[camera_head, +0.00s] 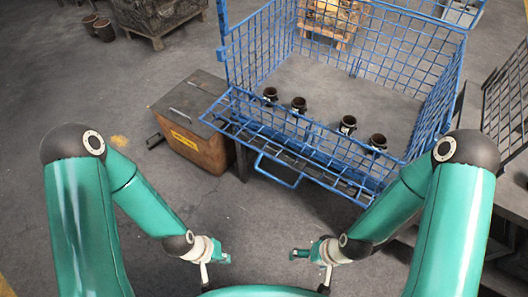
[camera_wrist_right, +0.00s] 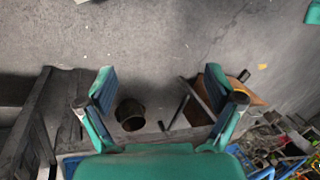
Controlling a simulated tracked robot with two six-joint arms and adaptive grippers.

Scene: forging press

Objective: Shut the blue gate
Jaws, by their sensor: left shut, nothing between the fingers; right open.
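The blue gate (camera_head: 300,156) is the wire-mesh front flap of the blue mesh cage (camera_head: 345,50). In the head view it is folded down and outward, with its loop handle (camera_head: 283,180) on the near edge, so the cage front is open. My left gripper (camera_head: 224,259) is shut and empty, low in front of the gate and apart from it. My right gripper (camera_head: 300,254) is open and empty, also short of the gate. Its spread fingers show in the right wrist view (camera_wrist_right: 166,98), with nothing gripped between them.
Several dark cylindrical parts (camera_head: 299,104) stand inside the cage behind the gate. A brown box with a yellow label (camera_head: 190,142) stands close to the gate's left end. A dark rack (camera_head: 508,95) is at the right. The floor before the gate is clear.

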